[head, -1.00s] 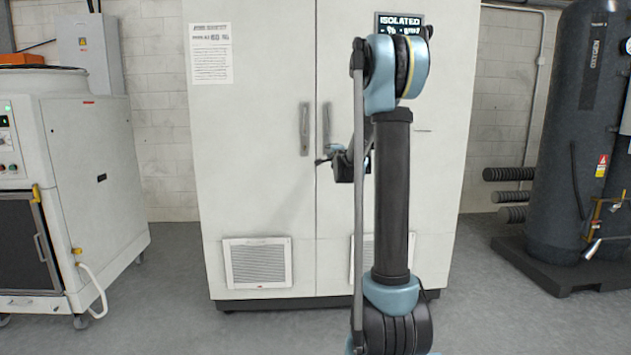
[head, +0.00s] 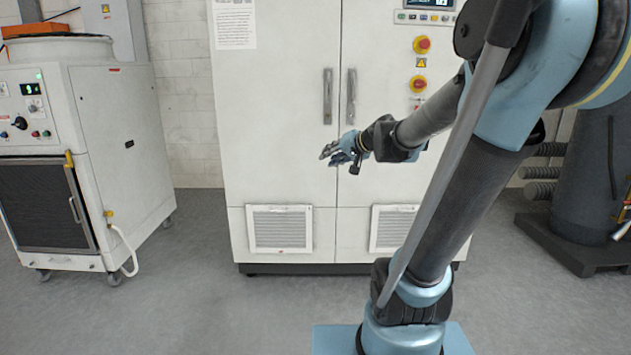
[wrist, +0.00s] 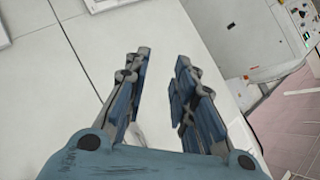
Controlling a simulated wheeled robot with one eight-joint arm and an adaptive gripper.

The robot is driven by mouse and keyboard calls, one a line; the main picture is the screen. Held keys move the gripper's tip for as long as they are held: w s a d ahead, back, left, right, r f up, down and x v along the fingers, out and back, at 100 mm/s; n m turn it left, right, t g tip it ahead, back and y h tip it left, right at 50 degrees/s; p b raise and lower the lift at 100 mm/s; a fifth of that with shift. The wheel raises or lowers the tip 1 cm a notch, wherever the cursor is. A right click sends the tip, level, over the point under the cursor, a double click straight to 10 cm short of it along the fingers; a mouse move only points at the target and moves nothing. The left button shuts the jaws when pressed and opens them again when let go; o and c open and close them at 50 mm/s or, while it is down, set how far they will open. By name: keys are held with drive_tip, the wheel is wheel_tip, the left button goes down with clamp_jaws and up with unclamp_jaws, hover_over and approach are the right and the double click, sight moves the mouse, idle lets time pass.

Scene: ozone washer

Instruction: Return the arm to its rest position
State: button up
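My gripper (head: 338,150) shows in the head view at the end of my arm, pointing left in front of the white cabinet, a little below its door handles. In the wrist view my gripper (wrist: 160,85) has its two fingers apart with nothing between them. It is open and empty. My arm rises from its blue base at the bottom right, bends at the upper right and reaches back left toward the cabinet. Whether the gripper touches the cabinet front cannot be told for sure, but no contact shows.
The white cabinet (head: 275,110) has two handles, vents and red knobs. A white wheeled machine (head: 115,130) with a hose stands at the left. A dark tank (head: 585,170) stands at the right, partly hidden by my arm. The grey floor (head: 220,300) in front is clear.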

drive_tip(key=s+d+f+g+h, duration=0.2)
drive_tip(key=s+d+f, duration=0.2)
drive_tip(key=s, duration=0.5)
drive_tip(key=s+d+f+n+g+h, duration=0.1)
drive_tip(key=s+d+f+g+h, duration=0.2)
drive_tip(key=s+f, duration=0.6)
drive_tip(key=s+d+f+n+g+h, duration=0.1)
drive_tip(key=s+d+f+g+h, duration=0.1)
drive_tip(key=s+d+f, duration=0.4)
drive_tip(key=s+f, duration=0.1)
drive_tip(key=s, duration=0.3)
drive_tip(key=shift+d+f+g+h, duration=0.15)
drive_tip(key=shift+d+g+h, duration=0.25)
drive_tip(key=shift+w+f, duration=0.2)
drive_tip(key=shift+w, duration=0.25)
